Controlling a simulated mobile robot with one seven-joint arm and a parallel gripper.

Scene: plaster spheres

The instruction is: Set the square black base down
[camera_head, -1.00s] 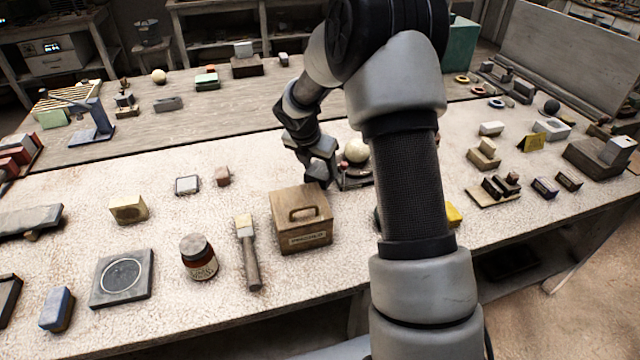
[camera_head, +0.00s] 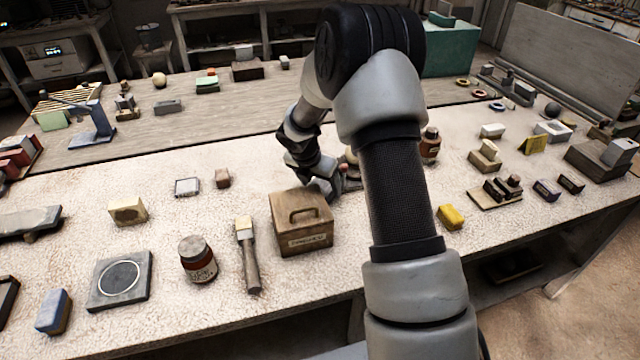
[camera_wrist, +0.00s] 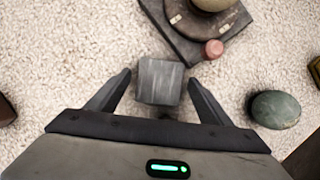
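The square black base (camera_wrist: 184,47) lies at the top of the wrist view, partly cut off. It carries a round dark disc (camera_wrist: 185,18), a pale ball (camera_wrist: 212,3) and a small pinkish peg (camera_wrist: 213,49). A grey block (camera_wrist: 160,82) sits between the fingers of my gripper (camera_wrist: 160,84), close to the base's near corner; I cannot tell whether they are joined. The fingers stand apart with narrow gaps on both sides of the block. In the head view my gripper (camera_head: 325,188) is low over the table behind the wooden box, and the base is mostly hidden by my arm.
The wooden box with a handle (camera_head: 301,222) stands just in front of my gripper. A dark green rounded stone (camera_wrist: 275,109) lies to the right in the wrist view. A brown bottle (camera_head: 430,143) and yellow block (camera_head: 451,217) stand right of my arm.

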